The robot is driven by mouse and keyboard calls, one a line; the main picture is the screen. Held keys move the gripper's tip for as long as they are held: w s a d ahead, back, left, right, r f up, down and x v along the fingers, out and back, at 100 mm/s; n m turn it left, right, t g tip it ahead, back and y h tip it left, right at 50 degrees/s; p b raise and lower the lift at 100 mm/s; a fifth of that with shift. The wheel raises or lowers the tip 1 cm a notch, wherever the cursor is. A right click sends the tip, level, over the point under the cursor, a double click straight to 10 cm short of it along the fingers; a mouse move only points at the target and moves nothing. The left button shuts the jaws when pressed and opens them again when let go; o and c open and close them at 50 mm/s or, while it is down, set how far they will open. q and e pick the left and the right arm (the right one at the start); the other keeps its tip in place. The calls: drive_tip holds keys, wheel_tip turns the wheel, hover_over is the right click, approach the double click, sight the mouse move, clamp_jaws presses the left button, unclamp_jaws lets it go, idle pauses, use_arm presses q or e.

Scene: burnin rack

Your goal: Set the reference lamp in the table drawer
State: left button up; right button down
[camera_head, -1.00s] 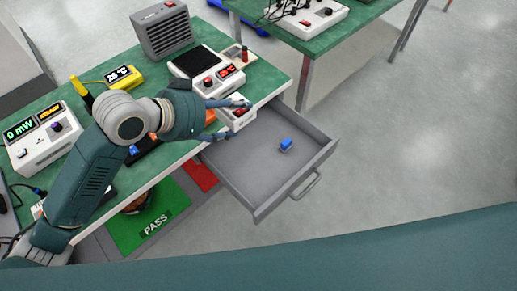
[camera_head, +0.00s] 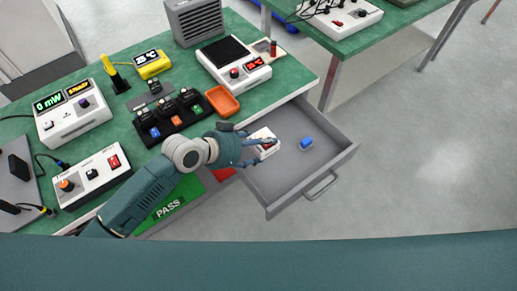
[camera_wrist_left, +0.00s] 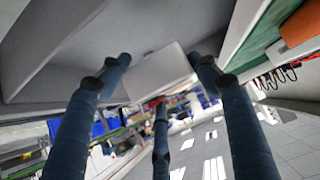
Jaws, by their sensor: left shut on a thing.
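The reference lamp appears to be the small white box with a red part on top (camera_head: 265,141). My left gripper (camera_head: 262,146) is shut on it, at the back-left end of the open table drawer (camera_head: 277,178). In the left wrist view the white box (camera_wrist_left: 160,73) sits between the blue fingers, with a grey surface close by. The head view does not clearly show whether the lamp is inside the drawer or above its rim. The drawer also holds a small blue block (camera_head: 306,143). My right gripper is not in view.
The green table (camera_head: 110,150) carries an orange tray (camera_head: 222,101), a black rack with several small modules (camera_head: 170,115), a white instrument with a red display (camera_head: 235,65) and meters at left. The drawer's middle is free around the blue block. Another table stands behind.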

sight(254, 152)
use_arm(q)
wheel_tip(254, 152, down, 3)
drive_tip(key=shift+r, duration=0.15)
drive_tip(key=shift+f+b, duration=0.5)
drive_tip(key=shift+f, duration=0.05)
drive_tip(key=o, duration=1)
drive_tip(key=shift+f, duration=0.1)
drive_tip(key=shift+r+p, duration=0.4)
drive_tip(key=v, duration=1.2)
drive_tip(key=shift+r, duration=0.4)
